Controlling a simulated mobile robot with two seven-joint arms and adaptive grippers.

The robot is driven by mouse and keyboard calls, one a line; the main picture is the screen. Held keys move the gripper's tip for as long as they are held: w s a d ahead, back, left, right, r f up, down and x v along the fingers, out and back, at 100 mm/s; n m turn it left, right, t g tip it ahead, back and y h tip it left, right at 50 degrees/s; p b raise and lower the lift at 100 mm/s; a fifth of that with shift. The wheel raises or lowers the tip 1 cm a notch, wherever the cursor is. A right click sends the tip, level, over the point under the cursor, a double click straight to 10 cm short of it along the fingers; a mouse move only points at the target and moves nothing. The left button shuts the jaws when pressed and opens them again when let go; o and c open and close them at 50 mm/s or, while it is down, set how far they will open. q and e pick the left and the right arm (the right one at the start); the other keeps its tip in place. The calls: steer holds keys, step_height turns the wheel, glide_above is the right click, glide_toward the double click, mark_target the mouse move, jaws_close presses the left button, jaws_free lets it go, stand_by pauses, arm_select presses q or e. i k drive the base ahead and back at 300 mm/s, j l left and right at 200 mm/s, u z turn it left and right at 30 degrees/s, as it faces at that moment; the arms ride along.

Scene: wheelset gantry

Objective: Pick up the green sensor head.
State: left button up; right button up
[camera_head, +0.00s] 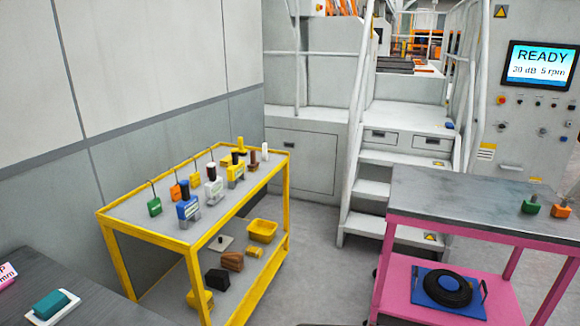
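A small green block with a dark cable or stem on top (154,207) stands at the near left end of the yellow cart's top shelf. Another small green piece with a knob on top (530,206) stands on the grey top of the pink cart at the right. I cannot tell for certain from this view which of the two is the green sensor head. Neither of my grippers is in view, and nothing visible touches either green piece.
The yellow cart (113,244) also holds orange, blue, white and yellow devices. An orange piece (560,211) stands beside the right green piece on the pink cart (470,233). A dark table (105,296) with a teal block (50,304) is near left. Grey floor (325,250) lies between the carts.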

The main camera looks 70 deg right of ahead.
mark_target(532, 205)
steer(key=z, duration=3.9)
steer(key=i+l+z, duration=0.3)
steer(key=i, duration=0.3)
steer(key=i+z, duration=0.25)
steer(key=i, duration=0.4)
steer(key=i+l+z, duration=0.1)
steer(key=i+z, duration=0.2)
steer(key=i, duration=0.75)
steer(key=i+j+z, duration=0.15)
steer(key=i+z, duration=0.2)
steer(key=i, duration=0.7)
steer(key=i+u, duration=0.3)
steer(key=i+l+u, duration=0.15)
steer(key=i+u, duration=0.15)
steer(key=i, duration=0.25)
steer(key=i+l+u, duration=0.6)
steer(key=i, duration=0.2)
steer(key=i+u, duration=0.2)
steer(key=u, duration=0.3)
steer(key=i+u, duration=0.15)
steer(key=u, duration=0.3)
steer(key=i+l+u, duration=0.15)
steer(key=u, duration=0.35)
steer(key=i+l+u, duration=0.1)
steer(key=l+u, duration=0.15)
steer(key=u, duration=0.25)
